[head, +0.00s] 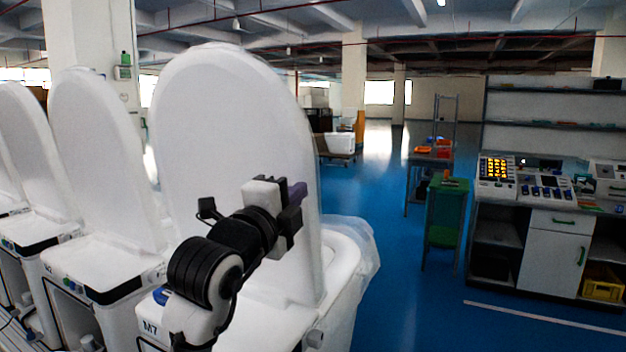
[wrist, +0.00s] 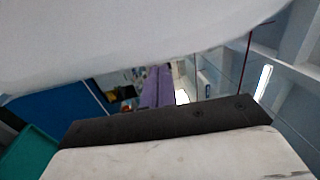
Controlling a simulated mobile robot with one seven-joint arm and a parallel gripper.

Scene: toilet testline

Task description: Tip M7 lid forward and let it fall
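The M7 lid (head: 225,120) is a tall white rounded panel standing upright on the nearest toilet, whose front carries the M7 label (head: 150,328). My gripper (head: 298,192), with purple fingertips, is at the lid's right edge at about mid height. My arm covers part of the lid's lower face. In the wrist view the white lid (wrist: 120,45) fills the top, close beside the purple fingers (wrist: 157,88). The fingers appear together with nothing between them. I cannot tell whether they touch the lid.
More toilets with raised lids (head: 105,160) stand in a row to the left. The M7 bowl rim (head: 350,240) is partly wrapped in clear plastic. Blue floor (head: 400,290) is open to the right, before a green stand (head: 447,215) and a workbench (head: 550,220).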

